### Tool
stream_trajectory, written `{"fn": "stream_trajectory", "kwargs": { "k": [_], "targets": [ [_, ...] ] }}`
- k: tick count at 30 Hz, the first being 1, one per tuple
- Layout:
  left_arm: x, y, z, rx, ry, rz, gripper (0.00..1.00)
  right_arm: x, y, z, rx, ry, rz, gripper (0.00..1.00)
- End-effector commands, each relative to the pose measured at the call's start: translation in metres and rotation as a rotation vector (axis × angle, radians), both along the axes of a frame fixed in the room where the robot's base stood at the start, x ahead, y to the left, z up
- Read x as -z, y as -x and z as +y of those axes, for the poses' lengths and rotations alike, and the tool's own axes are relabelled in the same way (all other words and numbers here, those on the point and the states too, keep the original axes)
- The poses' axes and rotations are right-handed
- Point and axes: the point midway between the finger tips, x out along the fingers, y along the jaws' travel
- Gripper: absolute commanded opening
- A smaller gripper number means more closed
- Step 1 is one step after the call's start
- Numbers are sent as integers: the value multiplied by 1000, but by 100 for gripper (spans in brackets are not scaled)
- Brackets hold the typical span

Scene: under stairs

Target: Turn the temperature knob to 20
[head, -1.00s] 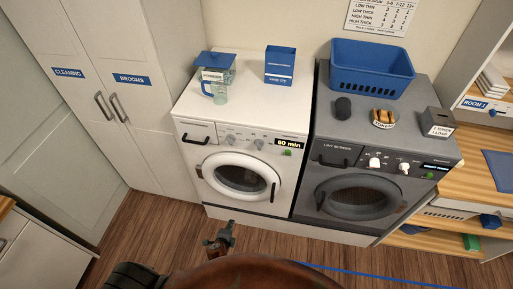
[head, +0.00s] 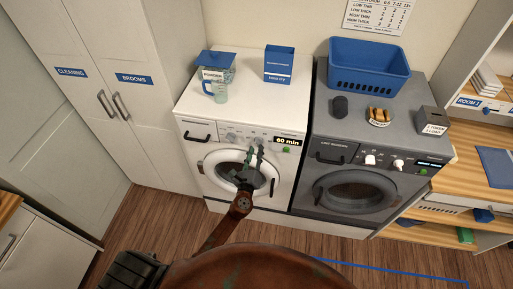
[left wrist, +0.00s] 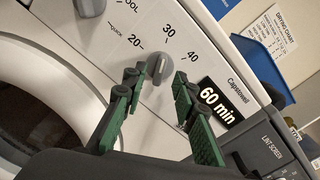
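The temperature knob (left wrist: 159,66) is a small grey knob on the white washing machine (head: 280,90). The numbers 20, 30 and 40 are printed around it. Which number it points to is not clear. My left gripper (left wrist: 158,82) is open, with its green-and-black fingertips on either side of the knob in the left wrist view. I cannot tell whether they touch it. In the head view the left gripper (head: 255,150) is in front of the control panel and hides part of the knob area. My right gripper is not in view.
Another knob (left wrist: 90,6) with WOOL and QUICK labels is beside it. A "60 min" display (left wrist: 220,103) is close to the right finger. A dark dryer (head: 350,187) stands to the right. A jug (head: 216,90) and a blue box (head: 279,65) stand on the washer.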

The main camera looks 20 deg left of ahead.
Motion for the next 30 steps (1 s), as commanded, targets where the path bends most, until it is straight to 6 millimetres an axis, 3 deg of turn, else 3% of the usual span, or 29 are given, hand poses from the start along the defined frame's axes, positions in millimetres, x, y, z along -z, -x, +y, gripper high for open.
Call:
{"fn": "stream_trajectory", "kwargs": {
  "k": [6,15,26,30],
  "targets": [
    [1,-20,4,0,-1,2,26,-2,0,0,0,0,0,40],
    [1,-22,4,0,1,1,26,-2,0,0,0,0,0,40],
    [1,-21,4,0,1,1,1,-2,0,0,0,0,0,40],
    [1,-21,4,0,1,1,0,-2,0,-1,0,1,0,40]
  ]
}}
